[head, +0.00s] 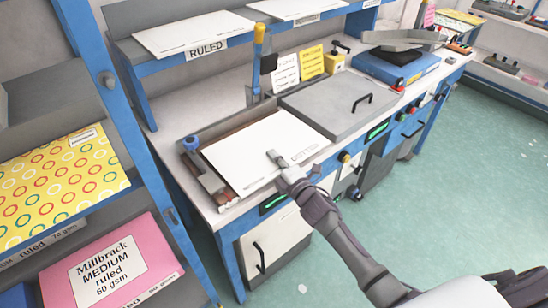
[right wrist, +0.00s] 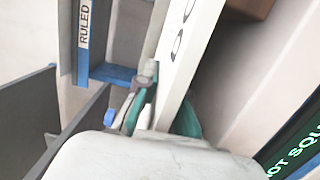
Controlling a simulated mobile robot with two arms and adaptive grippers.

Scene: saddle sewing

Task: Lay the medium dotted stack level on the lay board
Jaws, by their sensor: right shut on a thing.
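A white paper stack (head: 262,142) is over the brown lay board (head: 222,135) in the head view, covering most of it. I cannot tell whether its underside touches the board all over. My right gripper (head: 279,160) is shut on the stack's near edge, with a grey finger on top. In the right wrist view the stack (right wrist: 188,55) runs up between the fingers (right wrist: 150,110), and part of a black label, which seems to begin "DO", shows on its edge. My left gripper is in neither view.
A blue-knobbed grey stop (head: 203,172) stands at the board's left side. A grey lidded box (head: 325,105) with a black handle is just right. A shelf labelled RULED (head: 205,52) stands behind. Printed packs (head: 110,270) fill a left rack. A green display (right wrist: 295,150) reads "NOT SQU", cut off.

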